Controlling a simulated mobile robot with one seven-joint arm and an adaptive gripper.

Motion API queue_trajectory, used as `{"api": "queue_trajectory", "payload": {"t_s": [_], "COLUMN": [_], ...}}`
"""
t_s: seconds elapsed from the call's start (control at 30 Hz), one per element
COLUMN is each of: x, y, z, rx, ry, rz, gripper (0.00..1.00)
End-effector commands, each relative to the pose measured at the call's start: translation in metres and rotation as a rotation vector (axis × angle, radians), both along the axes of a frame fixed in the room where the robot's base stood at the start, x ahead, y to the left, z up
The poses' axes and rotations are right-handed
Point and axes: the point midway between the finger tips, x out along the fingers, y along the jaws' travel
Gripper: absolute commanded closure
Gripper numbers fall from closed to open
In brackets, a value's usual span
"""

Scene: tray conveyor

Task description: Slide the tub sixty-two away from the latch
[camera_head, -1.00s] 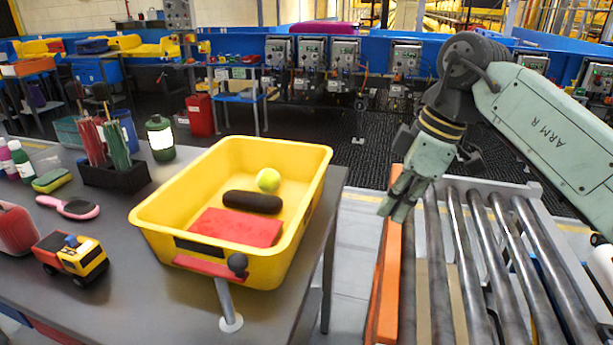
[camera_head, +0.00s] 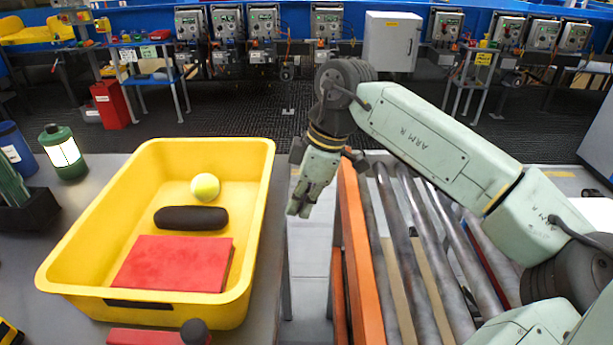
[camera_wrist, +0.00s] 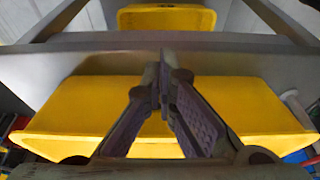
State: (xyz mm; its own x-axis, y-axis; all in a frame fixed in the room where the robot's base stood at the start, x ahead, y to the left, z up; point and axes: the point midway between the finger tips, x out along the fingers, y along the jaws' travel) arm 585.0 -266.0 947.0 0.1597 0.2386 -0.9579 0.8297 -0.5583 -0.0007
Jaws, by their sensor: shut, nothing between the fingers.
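The yellow tub (camera_head: 105,205) stands on the grey table at left. It holds a red block (camera_head: 175,264), a dark rounded bar (camera_head: 190,218) and a yellow-green ball (camera_head: 205,187). The latch, a red bar (camera_head: 140,338) with a dark knob (camera_head: 194,331), is at the tub's near end, partly cut off by the picture's bottom edge. My gripper (camera_head: 298,210) is shut and empty, pointing down, right of the tub and apart from it, near the conveyor's left edge. In the wrist view my closed fingers (camera_wrist: 164,85) show before a wide yellow surface (camera_wrist: 80,110). I see no readable number on the tub.
The roller conveyor (camera_head: 405,240) with an orange side rail (camera_head: 358,250) lies to the right, its rollers bare. A floor gap separates it from the table.

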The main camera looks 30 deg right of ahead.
Motion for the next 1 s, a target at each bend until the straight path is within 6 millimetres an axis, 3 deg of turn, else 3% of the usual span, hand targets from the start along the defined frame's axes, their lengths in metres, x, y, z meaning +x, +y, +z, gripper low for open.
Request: {"api": "queue_trajectory", "payload": {"t_s": [0.1,0.33,0.83,1.0], "x": [0.005,0.022,0.027,0.044], "y": [0.008,0.033,0.039,0.062], "z": [-0.018,-0.016,-0.019,-0.023], "rx": [0.004,0.001,-0.001,-0.005], "ry": [0.000,0.000,-0.001,0.000], "rz": [0.004,0.002,0.000,0.005], "gripper": [1.00,1.00,1.00,1.00]}}
